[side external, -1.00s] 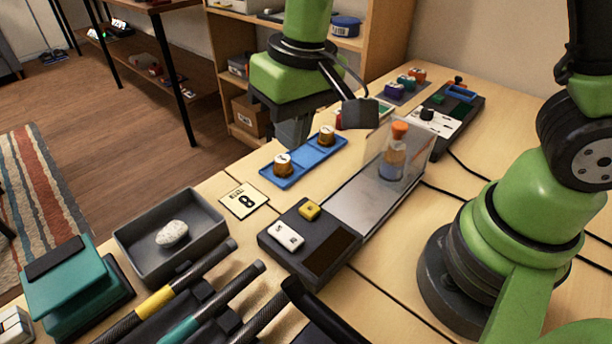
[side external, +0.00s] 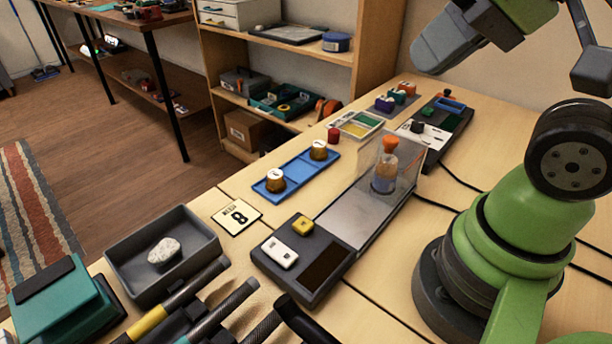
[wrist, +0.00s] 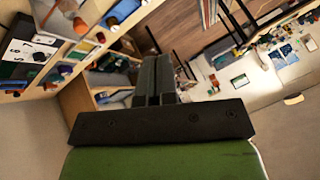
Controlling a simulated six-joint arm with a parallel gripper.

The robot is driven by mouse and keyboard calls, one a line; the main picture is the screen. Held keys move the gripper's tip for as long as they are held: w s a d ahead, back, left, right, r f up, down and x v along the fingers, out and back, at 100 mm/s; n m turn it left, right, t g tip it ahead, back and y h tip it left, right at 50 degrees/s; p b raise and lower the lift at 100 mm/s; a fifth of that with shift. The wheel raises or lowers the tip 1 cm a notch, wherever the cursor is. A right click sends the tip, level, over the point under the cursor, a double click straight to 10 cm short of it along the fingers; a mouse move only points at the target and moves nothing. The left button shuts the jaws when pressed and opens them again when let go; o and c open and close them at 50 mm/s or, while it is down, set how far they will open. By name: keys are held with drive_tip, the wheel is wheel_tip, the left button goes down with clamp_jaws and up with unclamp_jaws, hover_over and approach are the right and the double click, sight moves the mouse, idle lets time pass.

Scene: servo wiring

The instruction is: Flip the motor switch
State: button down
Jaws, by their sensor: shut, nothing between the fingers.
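A black panel (side external: 455,117) lies at the back right of the table. It carries a white plate (side external: 423,133) with a dark knob, a green block (side external: 440,111) and a blue-framed part (side external: 450,103). I cannot tell for sure which part is the motor switch. My gripper (side external: 428,58) is raised well above the table, over the panel's back-left side, tilted and touching nothing. In the wrist view my gripper (wrist: 156,70) has its fingers together and empty. The wrist view also shows the white plate (wrist: 30,50) at the upper left.
A clear-walled scale (side external: 345,222) holds an orange-capped bottle (side external: 386,168). A blue tray (side external: 297,172) with two brass weights, a grey bin (side external: 200,243) with a white stone, and a red cylinder (side external: 334,135) stand nearby. Cables run right of the panel. A wooden shelf (side external: 372,60) stands behind.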

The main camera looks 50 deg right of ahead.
drive_tip(key=m+g+h, duration=0.2)
drive_tip(key=m+g, duration=0.5)
drive_tip(key=m, duration=0.7)
hover_over(289, 258)
wheel_tip(289, 258, down, 13)
wheel_tip(289, 258, down, 14)
drive_tip(key=shift+r, duration=0.1)
